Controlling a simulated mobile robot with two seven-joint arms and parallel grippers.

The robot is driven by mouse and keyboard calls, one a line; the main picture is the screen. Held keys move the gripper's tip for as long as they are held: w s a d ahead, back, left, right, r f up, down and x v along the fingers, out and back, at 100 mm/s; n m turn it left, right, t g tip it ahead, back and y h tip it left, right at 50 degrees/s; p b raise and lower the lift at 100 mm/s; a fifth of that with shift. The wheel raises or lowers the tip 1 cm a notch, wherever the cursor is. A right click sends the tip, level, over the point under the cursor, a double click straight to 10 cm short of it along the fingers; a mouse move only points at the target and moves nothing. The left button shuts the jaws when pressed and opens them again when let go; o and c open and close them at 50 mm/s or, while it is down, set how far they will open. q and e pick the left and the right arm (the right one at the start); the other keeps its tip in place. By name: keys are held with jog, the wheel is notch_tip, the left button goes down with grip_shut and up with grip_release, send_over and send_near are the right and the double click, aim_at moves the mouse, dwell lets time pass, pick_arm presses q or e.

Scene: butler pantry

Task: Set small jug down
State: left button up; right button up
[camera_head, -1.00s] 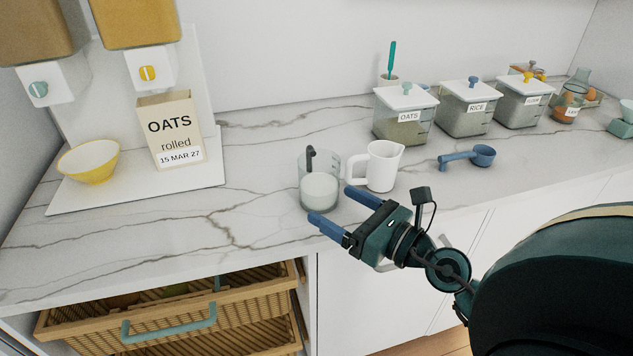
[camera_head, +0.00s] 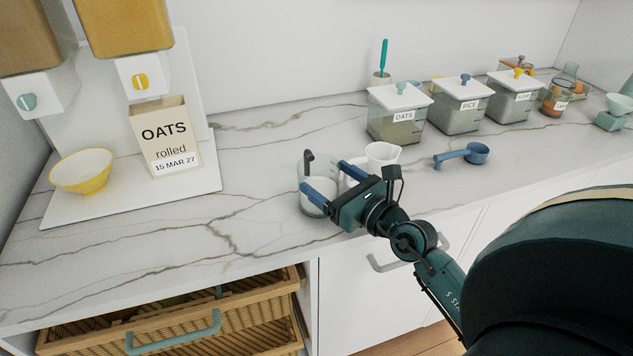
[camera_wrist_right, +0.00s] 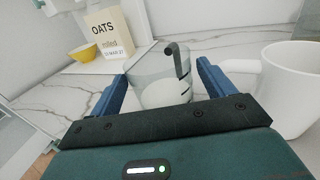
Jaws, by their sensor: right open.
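A clear jug (camera_head: 309,171) with white contents and a dark handle stands upright on the marble counter (camera_head: 262,215). My left gripper is not in view.
A yellow bowl (camera_head: 84,172) and an oats box (camera_head: 167,138) stand on a white board at left. Lidded containers (camera_head: 398,115) and a blue scoop (camera_head: 463,154) are at right. An open basket drawer (camera_head: 240,307) is below. The counter left of the clear jug is clear.

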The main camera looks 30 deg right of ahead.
aim_at(307, 163)
jog(key=w, duration=0.2)
jog(key=w+a, duration=0.1)
jog(key=w, duration=0.1)
jog(key=shift+w+p, duration=0.25)
jog(key=shift+p, duration=0.1)
jog(key=c, duration=0.9)
jog(key=shift+d+r, duration=0.1)
jog(key=shift+c, duration=0.4)
